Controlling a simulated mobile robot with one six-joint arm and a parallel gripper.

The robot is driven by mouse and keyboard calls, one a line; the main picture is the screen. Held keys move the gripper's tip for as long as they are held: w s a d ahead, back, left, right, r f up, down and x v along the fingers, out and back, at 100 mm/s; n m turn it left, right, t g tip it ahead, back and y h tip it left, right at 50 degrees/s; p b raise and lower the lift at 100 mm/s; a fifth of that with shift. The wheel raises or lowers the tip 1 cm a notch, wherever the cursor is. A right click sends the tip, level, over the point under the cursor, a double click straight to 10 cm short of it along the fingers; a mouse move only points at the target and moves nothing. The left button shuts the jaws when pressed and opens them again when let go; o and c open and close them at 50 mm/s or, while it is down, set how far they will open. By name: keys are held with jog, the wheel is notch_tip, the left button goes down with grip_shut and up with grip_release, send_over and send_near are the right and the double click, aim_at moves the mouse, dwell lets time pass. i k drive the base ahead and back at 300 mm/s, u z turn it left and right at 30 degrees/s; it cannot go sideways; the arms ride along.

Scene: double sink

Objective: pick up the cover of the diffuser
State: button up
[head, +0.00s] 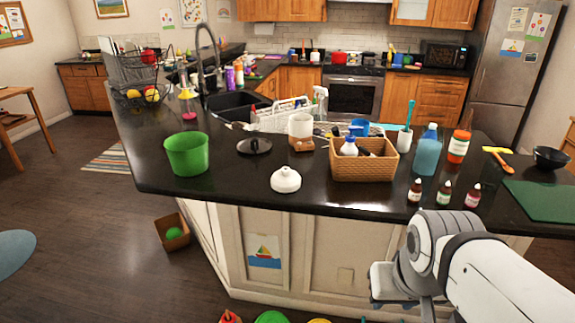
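A white domed cover with a small knob on top (286,181) sits on the dark counter near its front edge, apart from other things. It looks like the diffuser's cover. Behind it, a white cylinder on a wooden-looking base (301,128) may be the diffuser's body; I cannot be sure. My gripper (393,303) is at the lower right, in front of the counter and below its top, well away from the white cover. Its fingers are small, dark and near the bottom edge of the picture, so their opening is unclear.
A green bucket (187,154) stands left of the cover, and a black lid (254,146) lies behind it. A wicker basket (363,173) with bottles stands to the right. Small dropper bottles (444,193) line the front edge. The counter around the cover is clear.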

aim_at(285, 180)
jog(key=i, duration=1.2)
jog(key=z, duration=0.05)
